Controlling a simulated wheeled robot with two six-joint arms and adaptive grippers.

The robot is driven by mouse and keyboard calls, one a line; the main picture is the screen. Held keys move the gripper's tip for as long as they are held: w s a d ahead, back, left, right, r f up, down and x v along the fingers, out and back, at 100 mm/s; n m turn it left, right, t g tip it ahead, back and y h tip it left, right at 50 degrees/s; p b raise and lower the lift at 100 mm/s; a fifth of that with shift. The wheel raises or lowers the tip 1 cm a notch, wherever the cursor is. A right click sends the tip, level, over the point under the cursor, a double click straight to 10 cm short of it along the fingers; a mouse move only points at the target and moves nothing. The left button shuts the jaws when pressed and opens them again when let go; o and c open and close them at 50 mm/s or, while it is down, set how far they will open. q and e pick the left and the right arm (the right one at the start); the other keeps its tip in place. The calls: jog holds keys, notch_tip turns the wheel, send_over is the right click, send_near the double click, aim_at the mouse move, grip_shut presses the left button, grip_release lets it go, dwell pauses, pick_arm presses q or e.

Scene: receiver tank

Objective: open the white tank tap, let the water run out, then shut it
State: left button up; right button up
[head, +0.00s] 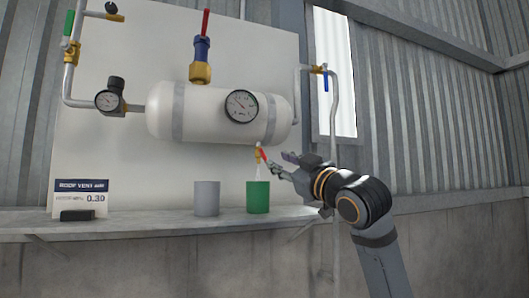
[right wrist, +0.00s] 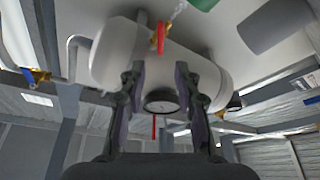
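The white tank (head: 215,112) lies horizontally against a pale panel and also shows in the right wrist view (right wrist: 205,75). Its small brass tap (head: 258,155) hangs from the underside, with a red lever (head: 264,153) slanting down to the right. A thin pale stream (right wrist: 178,10) runs from the tap towards the green cup (head: 258,197) below. My right gripper (head: 279,164) is open and empty, just right of and below the lever. In the right wrist view, the red lever (right wrist: 161,38) stands beyond and between the parted fingertips (right wrist: 160,68). My left gripper is not in view.
A grey cup (head: 207,198) stands left of the green one on the shelf (head: 150,226). A dial gauge (head: 241,106), a red-topped valve (head: 201,60), and side pipes with green and blue levers surround the tank.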

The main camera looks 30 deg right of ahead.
aim_at(264, 154)
jog(key=p+x, duration=0.3)
jog(key=x, duration=0.4)
jog(key=shift+w+r, duration=0.1)
jog(key=shift+w, duration=0.15)
grip_shut()
